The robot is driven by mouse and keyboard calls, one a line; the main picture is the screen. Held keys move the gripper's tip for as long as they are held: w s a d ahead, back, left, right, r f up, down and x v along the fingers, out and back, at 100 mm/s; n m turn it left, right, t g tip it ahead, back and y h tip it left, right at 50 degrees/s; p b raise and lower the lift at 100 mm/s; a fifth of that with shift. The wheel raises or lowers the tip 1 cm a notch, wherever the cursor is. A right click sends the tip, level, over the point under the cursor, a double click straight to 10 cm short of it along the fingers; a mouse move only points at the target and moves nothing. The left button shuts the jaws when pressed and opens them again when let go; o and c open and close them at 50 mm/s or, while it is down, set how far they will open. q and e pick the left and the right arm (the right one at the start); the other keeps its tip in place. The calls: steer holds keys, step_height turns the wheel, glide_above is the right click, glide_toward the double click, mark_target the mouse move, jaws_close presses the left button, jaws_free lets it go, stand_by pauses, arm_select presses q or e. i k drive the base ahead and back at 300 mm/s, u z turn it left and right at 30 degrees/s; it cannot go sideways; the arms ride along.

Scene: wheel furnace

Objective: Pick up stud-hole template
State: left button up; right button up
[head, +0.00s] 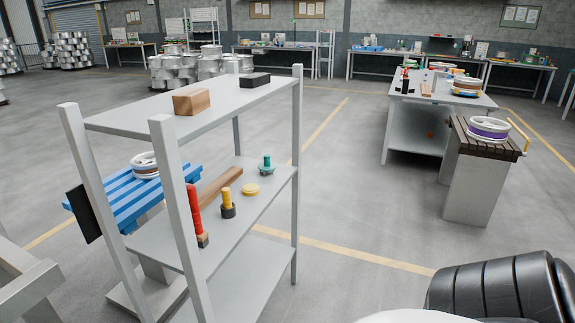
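On the middle shelf of a grey rack (158,250) lie a flat teal piece with an upright knob (267,167) and a flat yellow disc (250,189). Either could be the stud-hole template; their holes are too small to make out. The teal piece stands near the shelf's far right end, with the yellow disc just in front of it, apart from it. Neither gripper is in view.
A wooden block (191,102) and a dark block (254,80) lie on the top shelf. Rack posts flank the shelves. Open floor (350,205) lies to the right.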

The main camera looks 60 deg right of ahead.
mark_target(267, 167)
steer(key=z, duration=2.2)
steer(key=k, duration=0.6)
steer(key=z, duration=0.85)
steer(key=i, duration=1.85)
steer(key=u, duration=1.05)
steer(key=i, duration=1.1)
steer(key=u, duration=1.25)
